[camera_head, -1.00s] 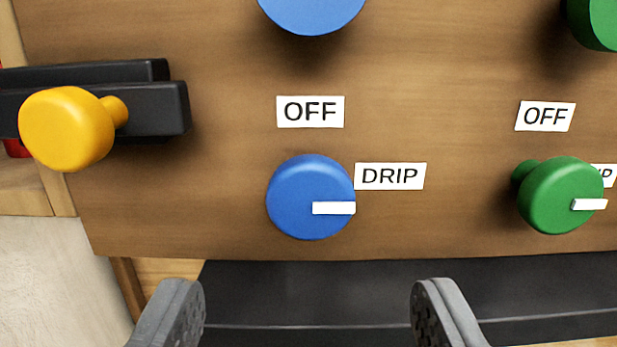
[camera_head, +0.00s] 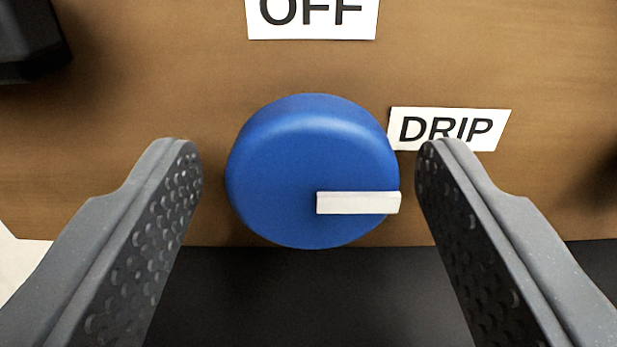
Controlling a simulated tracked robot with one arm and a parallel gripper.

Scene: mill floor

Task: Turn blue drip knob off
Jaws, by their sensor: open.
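The blue drip knob (camera_head: 285,165) is a round blue disc on the wooden panel, in the middle of the view. Its white pointer (camera_head: 358,203) points right, just below the DRIP label (camera_head: 450,128). The OFF label (camera_head: 312,18) is above the knob, cut by the top edge. My gripper (camera_head: 308,160) is open, with one finger on the left and one on the right of the knob. Small gaps show between the fingertips and the knob, and it holds nothing. How far the fingertips are from the panel is hard to tell.
The wooden panel (camera_head: 170,60) fills the background. A black block (camera_head: 25,40) sits at the upper left. A dark surface (camera_head: 300,305) lies below the panel. The panel around the knob is otherwise clear.

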